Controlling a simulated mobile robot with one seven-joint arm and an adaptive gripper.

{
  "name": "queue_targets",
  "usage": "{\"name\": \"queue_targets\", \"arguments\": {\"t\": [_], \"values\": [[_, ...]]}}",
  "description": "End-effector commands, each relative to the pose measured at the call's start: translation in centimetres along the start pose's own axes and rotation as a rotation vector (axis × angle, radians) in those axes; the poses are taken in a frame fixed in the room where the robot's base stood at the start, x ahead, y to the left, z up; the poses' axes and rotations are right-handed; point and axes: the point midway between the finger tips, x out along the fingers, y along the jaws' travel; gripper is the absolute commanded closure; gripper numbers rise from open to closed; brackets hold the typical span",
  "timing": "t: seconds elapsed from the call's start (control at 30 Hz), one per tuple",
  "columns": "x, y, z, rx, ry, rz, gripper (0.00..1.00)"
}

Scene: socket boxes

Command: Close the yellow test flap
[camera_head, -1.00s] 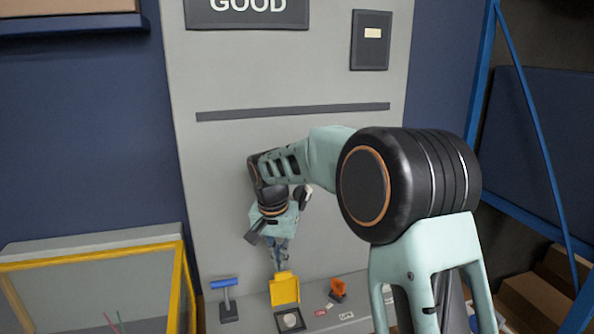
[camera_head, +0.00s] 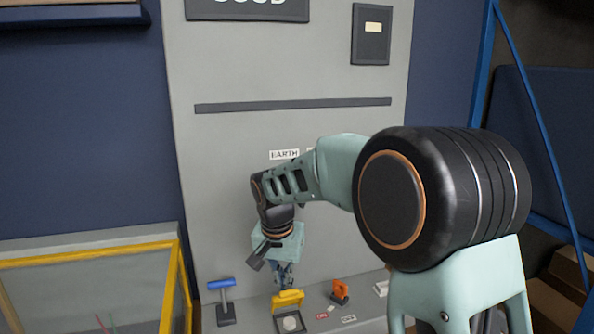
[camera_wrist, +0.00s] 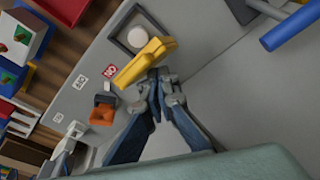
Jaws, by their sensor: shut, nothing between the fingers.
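The yellow test flap (camera_head: 288,299) stands raised and tilted at the back edge of a dark square frame (camera_head: 279,322) with a pale round disc inside. In the wrist view the flap (camera_wrist: 146,62) is seen from behind, with the frame (camera_wrist: 114,37) beyond it. My gripper (camera_head: 284,286) is shut and empty, pointing down just behind the flap. In the wrist view its fingertips (camera_wrist: 160,78) are at the flap's back face, touching or very nearly so. The fingertips are partly hidden by the flap in the head view.
A blue T-handle (camera_head: 221,284) stands left of the flap. An orange switch (camera_head: 340,290) stands to its right, with small labels in front. The grey panel (camera_head: 235,180) rises behind. A yellow-framed glass case (camera_head: 90,252) is at the far left.

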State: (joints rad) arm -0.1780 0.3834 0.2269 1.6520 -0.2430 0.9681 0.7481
Motion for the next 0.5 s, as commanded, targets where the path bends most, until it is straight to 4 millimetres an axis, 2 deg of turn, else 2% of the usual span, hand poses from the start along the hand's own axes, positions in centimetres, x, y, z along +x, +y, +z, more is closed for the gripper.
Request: {"name": "queue_targets", "arguments": {"t": [0.2, 0.5], "values": [[-0.24, 0.79, 1.23, 0.001, 0.002, 0.000, 1.00], [-0.42, 0.90, 1.36, 0.001, 0.003, 0.000, 1.00]]}}
